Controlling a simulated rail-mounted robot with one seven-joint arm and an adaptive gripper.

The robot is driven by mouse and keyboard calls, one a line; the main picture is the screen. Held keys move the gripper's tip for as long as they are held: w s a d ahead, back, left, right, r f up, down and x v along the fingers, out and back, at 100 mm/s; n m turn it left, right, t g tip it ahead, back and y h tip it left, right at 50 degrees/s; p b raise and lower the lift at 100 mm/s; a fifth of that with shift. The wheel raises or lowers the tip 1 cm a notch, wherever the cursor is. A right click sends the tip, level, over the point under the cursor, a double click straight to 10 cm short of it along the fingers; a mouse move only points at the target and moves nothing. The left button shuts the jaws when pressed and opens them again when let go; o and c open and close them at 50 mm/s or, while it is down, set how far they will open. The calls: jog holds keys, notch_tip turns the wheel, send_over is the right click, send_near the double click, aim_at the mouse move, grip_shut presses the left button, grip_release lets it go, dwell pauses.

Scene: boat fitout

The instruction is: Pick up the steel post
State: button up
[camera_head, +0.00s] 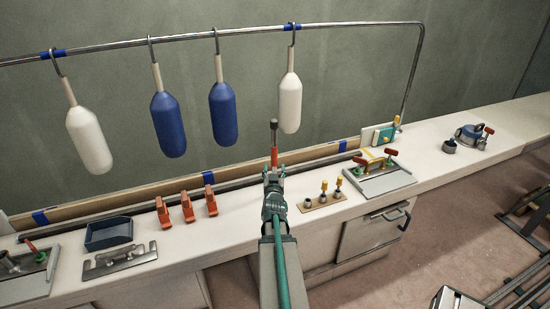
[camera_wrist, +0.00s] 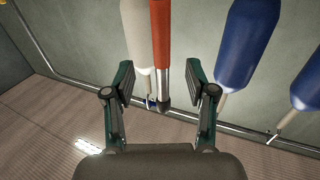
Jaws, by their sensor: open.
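The steel post (camera_head: 274,139) is a thin upright rod with a dark cap on top, a grey metal shaft and an orange-red lower part. In the head view it rises just beyond my gripper (camera_head: 273,178), which hides its foot. In the wrist view, which looks upside down, the post (camera_wrist: 163,78) lies in line with the space between the fingers of my gripper (camera_wrist: 160,82). The fingers are open, with a gap on each side of the post. How deep the post sits between them is unclear.
White and blue fenders (camera_head: 222,112) hang from a bent rail (camera_head: 180,36) behind the bench. On the bench (camera_head: 240,218), orange clamps (camera_head: 187,208) stand left of my arm. A wooden block with small fittings (camera_head: 322,202) and a grey plate with red-handled tools (camera_head: 378,182) lie right.

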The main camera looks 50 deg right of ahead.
aim_at(274, 157)
jog(key=p+x, duration=0.2)
jog(key=x, duration=0.4)
jog(key=shift+w, duration=0.1)
jog(key=p+x, duration=0.2)
jog(key=x, duration=0.2)
jog(key=shift+w+d+f+p, duration=0.1)
jog(key=shift+d+f+p, duration=0.1)
jog(key=shift+p, duration=0.15)
jog(key=shift+a, duration=0.1)
grip_shut()
